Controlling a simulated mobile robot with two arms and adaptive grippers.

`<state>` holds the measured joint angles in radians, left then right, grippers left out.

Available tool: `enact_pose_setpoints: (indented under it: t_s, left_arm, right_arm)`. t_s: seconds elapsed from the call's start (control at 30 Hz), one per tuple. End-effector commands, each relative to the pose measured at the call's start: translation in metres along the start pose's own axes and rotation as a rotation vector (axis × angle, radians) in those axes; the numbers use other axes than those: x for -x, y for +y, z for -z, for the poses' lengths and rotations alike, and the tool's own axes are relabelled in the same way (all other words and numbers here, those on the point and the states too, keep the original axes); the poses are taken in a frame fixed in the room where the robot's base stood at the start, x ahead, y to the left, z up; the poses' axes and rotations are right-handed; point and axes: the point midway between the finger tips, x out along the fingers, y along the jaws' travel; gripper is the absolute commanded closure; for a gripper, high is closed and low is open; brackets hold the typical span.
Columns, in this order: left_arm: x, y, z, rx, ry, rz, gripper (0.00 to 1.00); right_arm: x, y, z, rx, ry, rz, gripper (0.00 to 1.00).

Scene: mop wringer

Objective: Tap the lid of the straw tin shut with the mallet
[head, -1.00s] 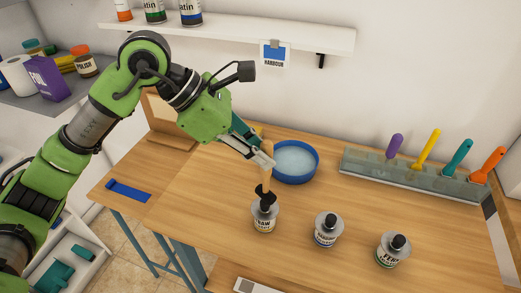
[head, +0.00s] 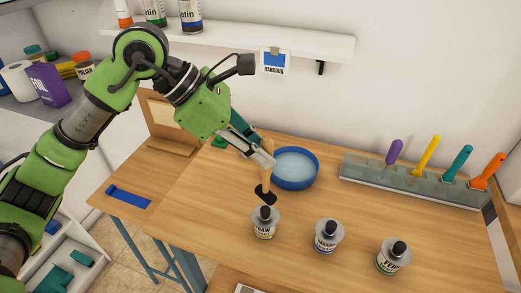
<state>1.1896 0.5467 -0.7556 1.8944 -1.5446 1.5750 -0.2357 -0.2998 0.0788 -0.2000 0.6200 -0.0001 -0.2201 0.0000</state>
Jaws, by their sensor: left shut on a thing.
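The straw tin (head: 264,229) stands upright on the wooden table, with a yellow band on its label and a black knob on its lid. My left gripper (head: 266,160) is shut on the wooden handle of the mallet (head: 266,195). The mallet's black head hangs low, just above the tin's knob; a small gap seems to show between them. Whether the lid sits fully down is too small to tell. My right gripper is not in view.
Two similar tins, one with a blue label (head: 326,236) and one with a green label (head: 391,257), stand to the right. A blue round bowl (head: 295,168) sits close behind the mallet. A rack (head: 412,182) of colored-handled tools lies at the back right.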

Motion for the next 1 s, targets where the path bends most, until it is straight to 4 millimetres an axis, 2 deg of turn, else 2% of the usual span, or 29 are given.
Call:
enact_pose_setpoints:
  t_s: [0.17, 0.53, 1.0]
  left_arm:
    - [0.004, 0.0, -0.004, -0.002, -0.003, -0.002, 1.0]
    - [0.031, 0.0, -0.025, -0.002, -0.002, -0.002, 1.0]
    - [0.031, 0.0, -0.026, -0.001, -0.002, -0.001, 1.0]
  right_arm:
    - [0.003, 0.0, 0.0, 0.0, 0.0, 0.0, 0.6]
    - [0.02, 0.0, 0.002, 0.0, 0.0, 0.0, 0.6]
    - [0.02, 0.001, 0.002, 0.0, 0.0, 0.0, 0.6]
